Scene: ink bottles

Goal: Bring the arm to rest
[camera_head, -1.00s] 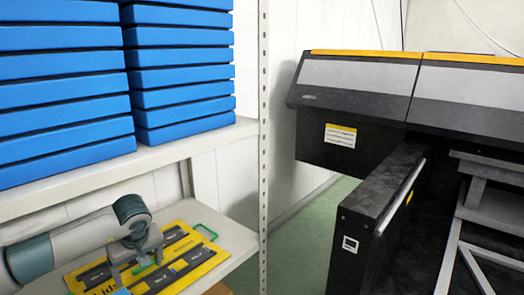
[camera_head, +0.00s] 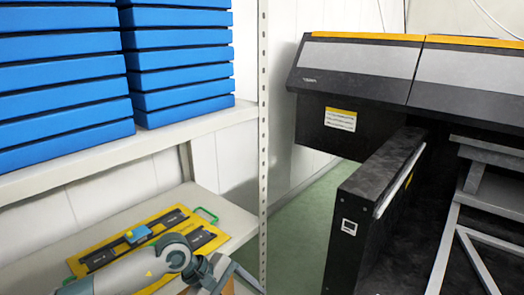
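My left arm (camera_head: 135,273) comes in from the lower left. Its grey gripper (camera_head: 240,278) is low in the picture, beside the front right part of the yellow board and partly cut off by the bottom edge. I cannot make out the gap between its fingers, and I see nothing clearly held. The yellow board (camera_head: 205,241) with dark strips and a green handle lies on the lower shelf, partly hidden by the arm. A small blue and yellow item (camera_head: 138,234) sits on the board. My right gripper is not in view.
Blue boxes (camera_head: 180,80) are stacked on the upper shelf (camera_head: 100,157), above the arm. A perforated shelf post (camera_head: 263,130) stands right of the gripper. A large black machine (camera_head: 355,110) fills the right. Part of a brown box (camera_head: 228,288) shows below the gripper.

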